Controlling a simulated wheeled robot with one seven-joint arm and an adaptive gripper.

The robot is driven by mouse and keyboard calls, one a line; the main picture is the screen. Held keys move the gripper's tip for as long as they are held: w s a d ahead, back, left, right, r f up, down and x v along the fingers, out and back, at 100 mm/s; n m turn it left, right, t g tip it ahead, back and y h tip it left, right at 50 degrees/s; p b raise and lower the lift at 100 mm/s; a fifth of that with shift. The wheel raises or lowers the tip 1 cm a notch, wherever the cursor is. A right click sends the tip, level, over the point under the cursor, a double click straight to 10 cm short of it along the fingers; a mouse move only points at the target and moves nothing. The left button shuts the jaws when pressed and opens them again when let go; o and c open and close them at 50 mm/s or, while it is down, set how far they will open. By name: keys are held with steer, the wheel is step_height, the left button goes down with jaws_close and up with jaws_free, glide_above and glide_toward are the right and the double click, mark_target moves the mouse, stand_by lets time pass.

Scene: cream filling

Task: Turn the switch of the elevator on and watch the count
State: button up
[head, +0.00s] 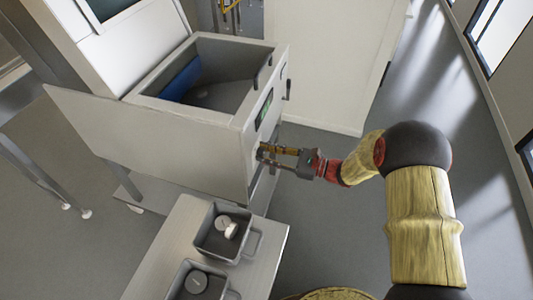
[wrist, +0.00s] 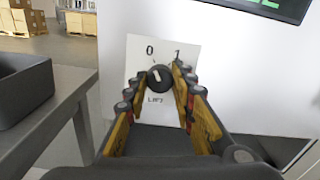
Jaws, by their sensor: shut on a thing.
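The elevator switch is a round black knob (wrist: 160,79) on a white plate (wrist: 139,55) marked 0, 1 and LIFT, seen in the wrist view. The knob's white mark is nearly upright, leaning slightly left towards the 0. My gripper (wrist: 157,84) has its fingers on both sides of the knob and is shut on it. In the head view my gripper (head: 264,153) reaches the front of the white machine (head: 150,127), and its fingers hide the switch. A dark display with green marks (head: 264,108) sits above; its edge shows in the wrist view (wrist: 270,5), too cropped to read.
A grey table (head: 160,240) in front of the machine carries grey bins, one (head: 241,258) with white round items inside. A large open hopper (head: 235,60) tops the machine. Floor to the right of my arm is clear.

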jaws_close()
steer(key=shift+p, duration=0.35)
steer(key=m+p, duration=0.1)
steer(key=p, duration=0.1)
steer(key=m+p, duration=0.1)
steer(key=p, duration=0.1)
steer(key=shift+r+m, duration=0.25)
steer(key=shift+m, duration=0.05)
steer(key=m+p, duration=0.2)
steer(key=p, duration=0.1)
steer(key=shift+m+p, duration=0.3)
steer(key=m+p, duration=0.3)
steer(key=shift+m+p, duration=0.3)
steer(key=shift+p, duration=0.05)
steer(key=shift+f+m+p, duration=0.15)
steer(key=shift+m+p, duration=1.15)
steer(key=shift+m, duration=0.2)
steer(key=shift+f, duration=0.1)
steer(key=o, duration=0.9)
jaws_free()
